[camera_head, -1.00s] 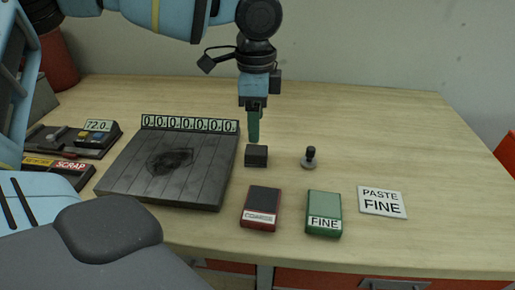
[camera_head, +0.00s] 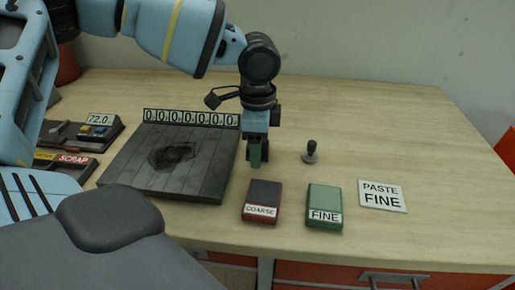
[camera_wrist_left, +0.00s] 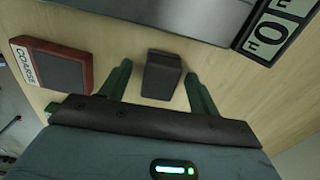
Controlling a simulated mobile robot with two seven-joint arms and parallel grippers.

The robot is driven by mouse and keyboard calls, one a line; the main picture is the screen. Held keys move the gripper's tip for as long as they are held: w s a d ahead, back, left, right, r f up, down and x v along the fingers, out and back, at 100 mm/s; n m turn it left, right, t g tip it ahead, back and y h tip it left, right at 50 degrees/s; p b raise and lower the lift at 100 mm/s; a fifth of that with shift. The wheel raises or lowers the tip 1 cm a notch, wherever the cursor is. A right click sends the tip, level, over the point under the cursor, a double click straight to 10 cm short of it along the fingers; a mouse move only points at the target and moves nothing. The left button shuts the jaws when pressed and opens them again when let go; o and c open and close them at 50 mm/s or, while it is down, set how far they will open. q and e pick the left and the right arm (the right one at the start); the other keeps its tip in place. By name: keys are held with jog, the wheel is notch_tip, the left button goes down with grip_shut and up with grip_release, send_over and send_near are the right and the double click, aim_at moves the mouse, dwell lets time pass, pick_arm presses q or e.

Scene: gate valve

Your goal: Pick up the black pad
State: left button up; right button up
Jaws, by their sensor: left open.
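The black pad (camera_wrist_left: 162,75) is a small dark block on the wooden table. In the left wrist view it sits between the two green fingers, with a gap on either side. In the head view it is mostly hidden by my left gripper (camera_head: 256,155), which points down over its place, right of the dark grooved plate. My left gripper (camera_wrist_left: 157,78) is open, its fingers on both sides of the pad and not closed on it. My right gripper is not in view.
A red COARSE block (camera_head: 262,201) and a green FINE block (camera_head: 324,206) lie in front. A small black-knobbed piece (camera_head: 311,152) and a PASTE FINE card (camera_head: 382,196) are to the right. The grooved plate (camera_head: 120,176) with a counter strip (camera_head: 190,118) is left.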

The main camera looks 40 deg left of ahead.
pick_arm(q)
jog(key=c, duration=1.1)
jog(key=shift+r, duration=0.15)
jog(key=shift+r, duration=0.3)
jog(key=r, duration=0.2)
jog(key=shift+s+d+r, duration=0.15)
jog(key=shift+d+r, duration=0.1)
jog(key=shift+r, duration=0.15)
jog(key=s+d, duration=0.2)
jog(key=d, duration=0.2)
jog(key=s+d+b, duration=0.1)
jog(key=s+d, duration=0.1)
jog(key=d, duration=0.2)
jog(key=s+d+r, duration=0.1)
jog(key=s+d, duration=0.2)
jog(key=d, duration=0.1)
jog(key=shift+s+d+b, duration=0.1)
jog(key=shift+b, duration=0.3)
jog(key=shift+s+d+r, duration=0.15)
jog(key=shift+s+d, duration=0.2)
jog(key=shift+d, duration=0.2)
